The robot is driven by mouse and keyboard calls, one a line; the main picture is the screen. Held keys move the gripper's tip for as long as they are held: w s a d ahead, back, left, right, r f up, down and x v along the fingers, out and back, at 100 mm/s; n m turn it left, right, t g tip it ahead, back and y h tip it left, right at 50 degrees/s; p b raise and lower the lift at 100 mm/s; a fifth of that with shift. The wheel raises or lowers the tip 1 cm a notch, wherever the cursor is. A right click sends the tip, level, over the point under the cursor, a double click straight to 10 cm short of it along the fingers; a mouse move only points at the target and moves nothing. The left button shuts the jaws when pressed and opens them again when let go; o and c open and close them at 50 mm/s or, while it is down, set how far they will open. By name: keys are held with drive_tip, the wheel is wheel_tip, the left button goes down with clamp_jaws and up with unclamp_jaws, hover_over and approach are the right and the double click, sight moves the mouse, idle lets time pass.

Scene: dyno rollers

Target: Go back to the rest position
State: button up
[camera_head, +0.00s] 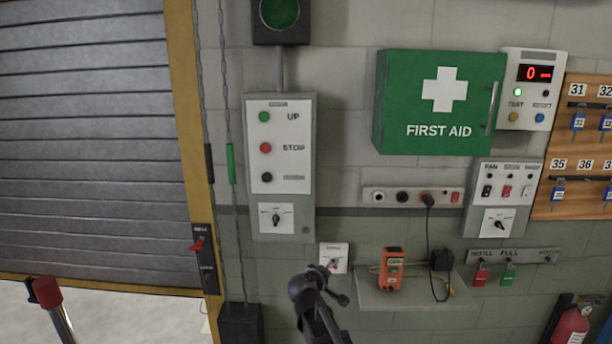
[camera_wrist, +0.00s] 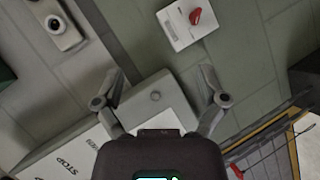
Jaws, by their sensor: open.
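My gripper (camera_head: 325,282) is dark and sits at the lower middle of the head view, in front of the wall. It is just below a small white switch plate with a red knob (camera_head: 334,250) and covers part of it. In the wrist view the two fingers of my gripper (camera_wrist: 160,78) are spread apart with nothing between them. The white switch plate with the red knob (camera_wrist: 181,28) shows beyond them at the top. The grey control box (camera_wrist: 150,108) shows turned behind the fingers, partly hidden by the gripper body.
A shelf (camera_head: 405,299) with an orange device (camera_head: 391,270) sticks out right of my gripper. Above are a socket strip (camera_head: 375,196) and a green first aid box (camera_head: 400,88). A roller shutter (camera_head: 90,130) and a red-topped post (camera_head: 47,292) are left. A fire extinguisher (camera_head: 572,326) stands lower right.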

drive_tip(key=s+d+f+m+g+y, duration=0.1)
drive_tip(key=s+d+f+m+g, duration=0.55)
drive_tip(key=s+d+f, duration=0.45)
drive_tip(key=s+f+m+g+y+b, duration=0.1)
drive_tip(key=s+g+y, duration=0.4)
drive_tip(key=s, duration=0.8)
drive_tip(key=shift+s+a+f+m+g, duration=0.35)
drive_tip(key=shift+f+m, duration=0.1)
drive_tip(key=shift+m, duration=0.1)
drive_tip(key=shift+w, duration=0.1)
